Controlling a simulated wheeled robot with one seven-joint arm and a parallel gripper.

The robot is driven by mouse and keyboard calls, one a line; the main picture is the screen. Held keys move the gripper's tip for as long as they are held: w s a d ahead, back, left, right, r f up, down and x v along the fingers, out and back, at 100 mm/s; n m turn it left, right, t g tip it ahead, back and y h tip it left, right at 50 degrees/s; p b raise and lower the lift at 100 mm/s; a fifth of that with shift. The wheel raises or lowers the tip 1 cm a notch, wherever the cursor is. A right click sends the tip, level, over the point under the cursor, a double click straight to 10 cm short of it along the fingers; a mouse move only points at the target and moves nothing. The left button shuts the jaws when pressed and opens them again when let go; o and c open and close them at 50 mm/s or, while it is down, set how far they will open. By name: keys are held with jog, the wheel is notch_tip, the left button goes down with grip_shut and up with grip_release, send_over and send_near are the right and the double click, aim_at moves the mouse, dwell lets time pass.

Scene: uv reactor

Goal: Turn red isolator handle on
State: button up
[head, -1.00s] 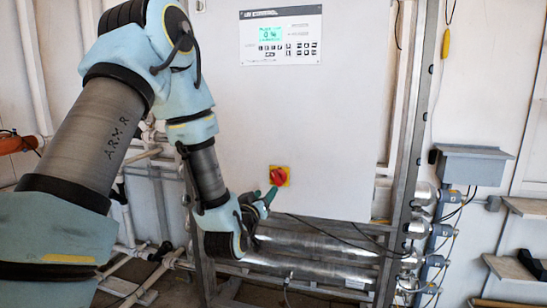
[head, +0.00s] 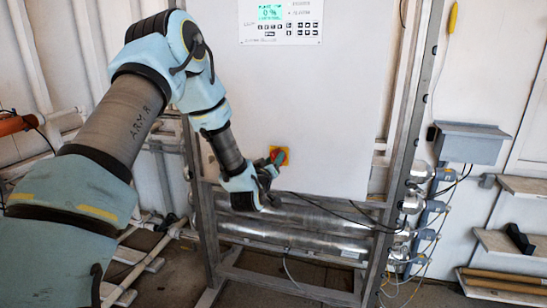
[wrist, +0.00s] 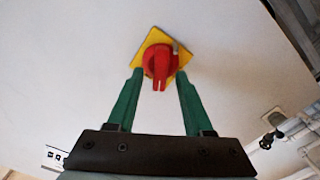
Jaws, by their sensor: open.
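The red isolator handle (wrist: 159,63) sits on a yellow square plate (wrist: 151,39) on the white cabinet front. In the wrist view its grip points down toward the gap between my fingers. In the head view the handle (head: 280,152) is low on the cabinet and partly covered by my gripper (head: 274,166). My gripper (wrist: 160,77) is open, with one green finger on each side of the handle's lower part. The fingertips are close to the yellow plate's lower edges. I cannot tell whether either finger touches the handle.
The white cabinet (head: 330,110) carries a control panel (head: 281,22) with a lit green display at the top. Steel tubes (head: 300,235) run below it within a grey metal frame (head: 400,140). A grey box (head: 468,143) and shelves stand at the right.

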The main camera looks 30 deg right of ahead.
jog(key=shift+w+d, duration=0.1)
grip_shut()
dwell(0.4)
